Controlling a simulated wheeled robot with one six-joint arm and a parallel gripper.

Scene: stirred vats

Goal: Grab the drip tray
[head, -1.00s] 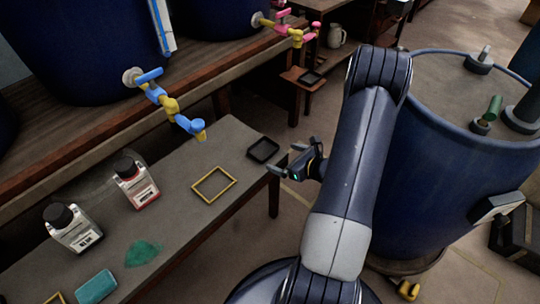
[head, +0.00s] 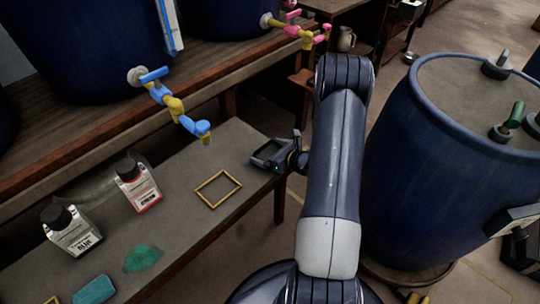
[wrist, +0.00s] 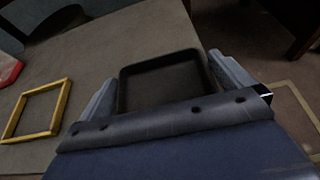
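The drip tray is a small black square tray with a raised rim. It lies on the grey bench top near its right end in the head view (head: 268,147), partly covered by my gripper (head: 268,158). In the wrist view the drip tray (wrist: 163,60) sits between the two fingers of my gripper (wrist: 165,85). The fingers are spread, one on each side of the tray. The right finger is close to the tray's right rim; I cannot tell whether it touches. The tray's near edge is hidden by the gripper body.
A yellow square frame (head: 218,189) lies left of the tray. A blue and yellow tap (head: 174,106) hangs over the bench (head: 190,237). Bottles with red (head: 138,187) and black (head: 71,231) labels stand farther left. A large blue vat (head: 440,150) stands right of my arm.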

